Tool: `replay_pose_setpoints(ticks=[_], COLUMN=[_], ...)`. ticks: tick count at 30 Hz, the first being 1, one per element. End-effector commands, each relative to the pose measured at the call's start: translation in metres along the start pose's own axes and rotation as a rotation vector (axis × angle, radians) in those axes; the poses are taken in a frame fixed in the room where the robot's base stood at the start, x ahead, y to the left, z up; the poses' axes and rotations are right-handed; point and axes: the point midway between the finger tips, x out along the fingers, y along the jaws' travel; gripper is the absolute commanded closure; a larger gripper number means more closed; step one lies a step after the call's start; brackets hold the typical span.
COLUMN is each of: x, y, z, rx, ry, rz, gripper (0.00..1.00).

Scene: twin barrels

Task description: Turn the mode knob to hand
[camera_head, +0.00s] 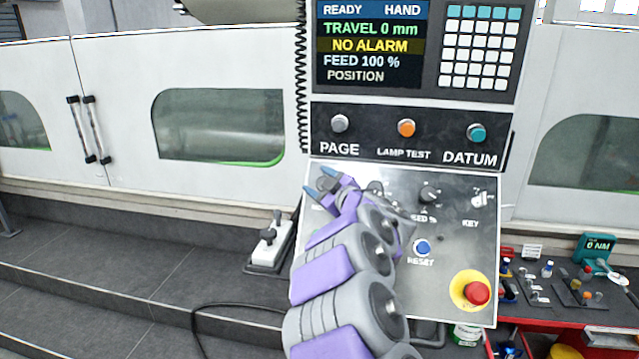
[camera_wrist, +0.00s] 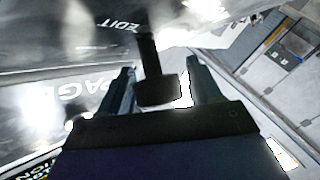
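The mode knob (camera_wrist: 155,88) shows in the wrist view as a dark handle on a shaft, with the word EDIT on the panel beside it. My gripper (camera_wrist: 162,72) is open, with one finger on each side of the knob and visible gaps between. In the head view my gripper (camera_head: 324,183) is at the upper left of the grey control panel (camera_head: 440,262) and hides the mode knob. The screen (camera_head: 370,42) above reads READY and HAND.
The feed knob (camera_head: 429,196), key switch (camera_head: 479,199), blue reset button (camera_head: 422,247) and red emergency stop (camera_head: 477,292) are on the same panel. Page, lamp test and datum buttons sit above. A joystick box (camera_head: 270,245) stands left of the panel; a red tool cart (camera_head: 570,338) is at right.

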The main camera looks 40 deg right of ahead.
Motion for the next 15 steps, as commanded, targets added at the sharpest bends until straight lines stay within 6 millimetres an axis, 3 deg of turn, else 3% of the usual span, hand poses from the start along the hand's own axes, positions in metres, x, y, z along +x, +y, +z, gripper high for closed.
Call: replay_pose_setpoints(ticks=[2,13,15], x=[0.0,0.0,-0.0001], y=[0.0,-0.0004,-0.0005], z=[0.0002,0.0003,0.0003], rx=[0.0,0.0,0.0], ry=[0.0,-0.001,-0.001], rz=[0.0,0.0,-0.001], gripper=[0.45,0.8,0.82])
